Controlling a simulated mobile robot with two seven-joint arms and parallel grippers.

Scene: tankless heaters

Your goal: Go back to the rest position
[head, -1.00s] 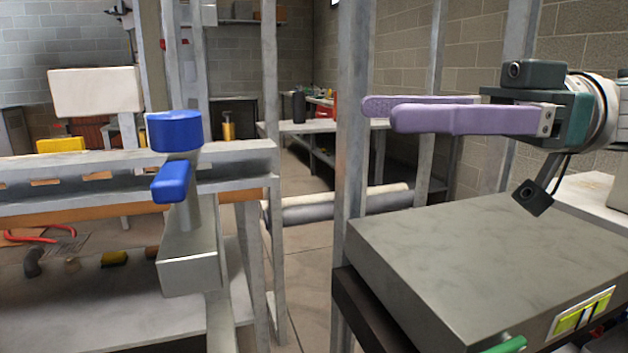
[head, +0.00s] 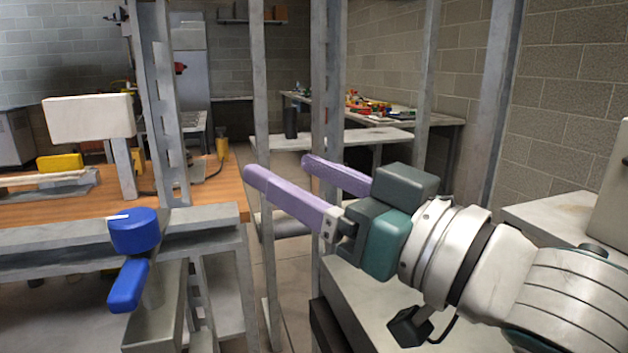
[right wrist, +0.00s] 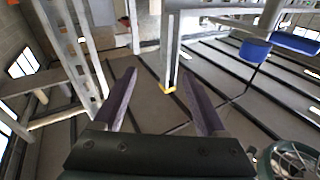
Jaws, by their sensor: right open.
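My right gripper (head: 275,182) has two purple fingers spread apart with nothing between them. In the head view it is in mid-air right of centre, in front of the metal posts, pointing up and left. In the right wrist view the open fingers (right wrist: 165,95) point out over the floor. A blue valve cap with a blue lever (head: 135,231) stands on a grey metal piece at the lower left, apart from the gripper. My left gripper is not in view.
Upright metal posts (head: 328,150) stand close behind the right gripper. A grey box-like unit (head: 352,300) lies below my right arm. A wooden-topped bench (head: 200,195) is at the left. Open floor (head: 280,262) shows between them. A cluttered table (head: 440,122) stands at the back.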

